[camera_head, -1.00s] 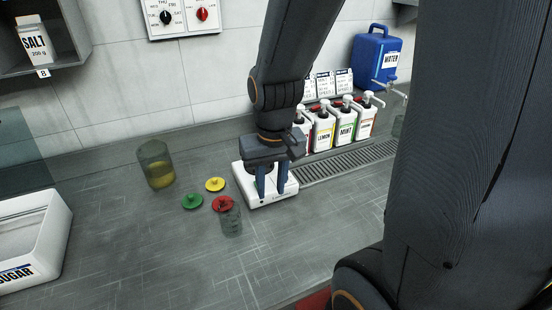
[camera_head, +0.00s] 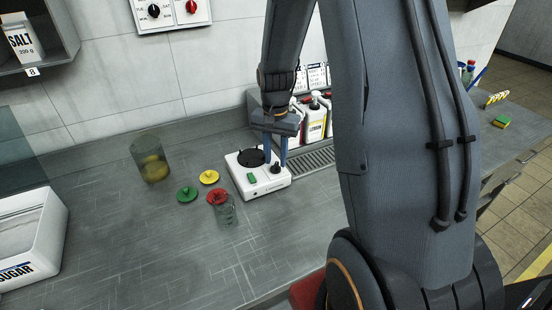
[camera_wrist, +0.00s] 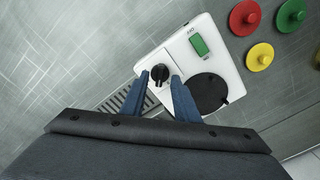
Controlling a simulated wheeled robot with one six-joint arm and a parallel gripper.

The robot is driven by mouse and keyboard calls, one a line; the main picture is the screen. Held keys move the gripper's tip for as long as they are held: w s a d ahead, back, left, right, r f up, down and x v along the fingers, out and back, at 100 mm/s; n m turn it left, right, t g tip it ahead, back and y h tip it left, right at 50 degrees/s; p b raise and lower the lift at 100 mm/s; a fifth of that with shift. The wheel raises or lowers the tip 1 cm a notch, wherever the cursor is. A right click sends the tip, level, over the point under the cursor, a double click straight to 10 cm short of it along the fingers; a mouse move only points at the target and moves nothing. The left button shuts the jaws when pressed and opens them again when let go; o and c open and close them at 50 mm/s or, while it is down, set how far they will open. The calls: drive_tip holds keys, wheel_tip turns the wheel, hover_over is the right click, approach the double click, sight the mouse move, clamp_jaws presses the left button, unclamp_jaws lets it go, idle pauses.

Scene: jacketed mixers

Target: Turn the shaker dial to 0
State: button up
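The shaker (camera_head: 247,184) is a white box on the counter with a round black plate, a green rocker switch (camera_head: 252,178) and a black dial (camera_head: 276,168) on top. In the wrist view the dial (camera_wrist: 160,73) has a pointer-like grip, but its markings are too small to read. My gripper (camera_head: 276,158) is over the dial side of the shaker, pointing down. In the wrist view its two blue fingers (camera_wrist: 160,76) are apart, one on each side of the dial, with a visible gap to it. I cannot tell how far above the dial the tips are.
Green, yellow and red lids (camera_head: 218,197) and a clear beaker (camera_head: 227,212) stand left of the shaker. A jar with yellow liquid (camera_head: 152,166) is farther left. A drain grate (camera_head: 312,160) and pump bottles (camera_head: 314,122) are close on the right. The front counter is clear.

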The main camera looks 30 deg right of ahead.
drive_tip(key=shift+f, duration=0.8)
clamp_jaws()
drive_tip(key=shift+n, duration=0.3)
drive_tip(key=n+p, duration=0.1)
drive_tip(key=n, duration=0.3)
drive_tip(key=shift+w+n+p, duration=0.1)
drive_tip(key=shift+n+p, duration=0.25)
drive_tip(key=shift+n, duration=1.75)
